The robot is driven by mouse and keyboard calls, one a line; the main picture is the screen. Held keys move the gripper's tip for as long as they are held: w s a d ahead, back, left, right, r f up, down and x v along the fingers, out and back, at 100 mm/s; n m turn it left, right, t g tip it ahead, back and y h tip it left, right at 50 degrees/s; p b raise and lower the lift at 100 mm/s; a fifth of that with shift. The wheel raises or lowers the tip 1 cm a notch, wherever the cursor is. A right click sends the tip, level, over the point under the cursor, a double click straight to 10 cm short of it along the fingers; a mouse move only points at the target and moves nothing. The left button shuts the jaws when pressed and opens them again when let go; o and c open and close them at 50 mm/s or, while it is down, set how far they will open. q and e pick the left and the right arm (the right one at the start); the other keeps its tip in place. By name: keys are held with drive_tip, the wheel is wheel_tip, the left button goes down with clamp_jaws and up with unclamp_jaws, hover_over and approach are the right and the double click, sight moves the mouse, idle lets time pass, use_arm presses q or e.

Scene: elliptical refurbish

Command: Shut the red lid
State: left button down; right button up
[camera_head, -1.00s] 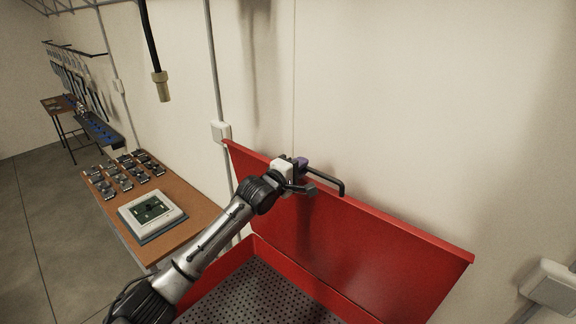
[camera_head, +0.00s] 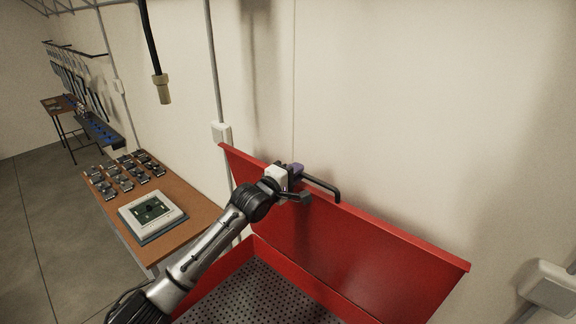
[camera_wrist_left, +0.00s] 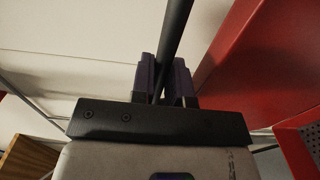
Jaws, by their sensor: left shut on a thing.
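The red lid (camera_head: 350,235) stands raised and tilted at the back of a red bin (camera_head: 228,278) with a perforated dark floor. A black bar handle (camera_head: 322,187) is at the lid's top edge. My left gripper (camera_head: 300,178) is at that edge and shut on the handle. In the left wrist view, the purple-grey fingers of my left gripper (camera_wrist_left: 168,80) close around the black bar (camera_wrist_left: 172,38), and the red lid (camera_wrist_left: 262,60) is to the right. My right gripper is in neither view.
A wooden table (camera_head: 190,208) to the left of the bin holds a white-framed device (camera_head: 152,212) and several small dark parts (camera_head: 125,172). A pale wall (camera_head: 400,100) is close behind the lid. A cable with a tan end (camera_head: 161,88) hangs above.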

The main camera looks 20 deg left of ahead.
use_arm(q)
drive_tip(key=f+p+v, duration=0.1)
drive_tip(key=p+v, duration=0.2)
drive_tip(key=v, duration=0.6)
drive_tip(key=shift+s+f, duration=0.15)
drive_tip(key=shift+s, duration=0.1)
drive_tip(key=shift+a, duration=0.1)
drive_tip(key=s+a+f+p, duration=0.2)
drive_tip(key=s+f, duration=0.3)
drive_tip(key=s, duration=0.5)
drive_tip(key=shift+a+f, duration=0.25)
drive_tip(key=shift+a, duration=0.4)
drive_tip(key=shift+s, duration=0.1)
